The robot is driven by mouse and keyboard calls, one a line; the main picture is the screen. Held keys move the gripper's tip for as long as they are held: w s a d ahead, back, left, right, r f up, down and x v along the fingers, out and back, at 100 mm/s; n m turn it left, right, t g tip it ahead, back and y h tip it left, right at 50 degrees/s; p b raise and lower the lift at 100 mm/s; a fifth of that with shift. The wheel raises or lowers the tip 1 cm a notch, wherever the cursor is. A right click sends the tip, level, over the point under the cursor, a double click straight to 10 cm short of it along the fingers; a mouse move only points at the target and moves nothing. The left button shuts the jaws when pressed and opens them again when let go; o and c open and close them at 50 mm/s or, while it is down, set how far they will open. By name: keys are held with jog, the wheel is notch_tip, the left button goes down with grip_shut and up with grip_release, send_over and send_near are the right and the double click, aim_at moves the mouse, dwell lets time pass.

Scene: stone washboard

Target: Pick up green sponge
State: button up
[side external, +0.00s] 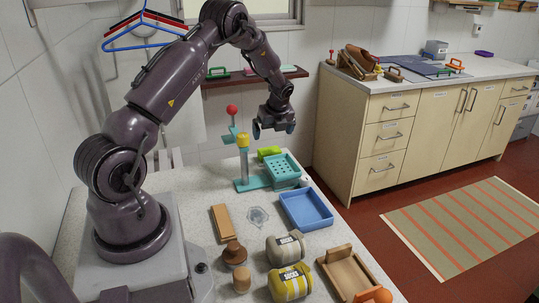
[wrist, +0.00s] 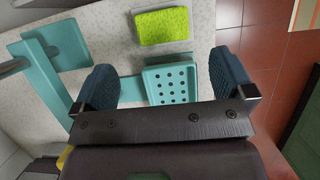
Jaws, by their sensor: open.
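The green sponge (side external: 268,152) lies at the far end of the stone table, behind a teal perforated tray (side external: 298,172). In the wrist view the sponge (wrist: 162,26) is a bright lime-green block with a pale edge, lying flat beyond the tray (wrist: 157,88). My gripper (side external: 273,130) hangs above the tray and sponge area. Its two dark blue padded fingers (wrist: 163,83) are spread wide apart with nothing between them at their height. The perforated tray shows below the gap. The sponge is apart from both fingers.
A teal stand (side external: 244,166) with a post, yellow collar and red ball (side external: 232,110) rises left of the gripper. A blue tray (side external: 306,209) lies nearer. Two sock rolls, one grey (side external: 286,249) and one yellow-striped (side external: 290,284), and wooden items (side external: 347,273) fill the front.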

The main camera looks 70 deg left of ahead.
aim_at(270, 150)
jog(key=x, duration=1)
jog(key=shift+w+d+f, duration=0.1)
jog(key=shift+d+f, duration=0.05)
jog(key=shift+d, duration=0.1)
jog(key=c, duration=0.8)
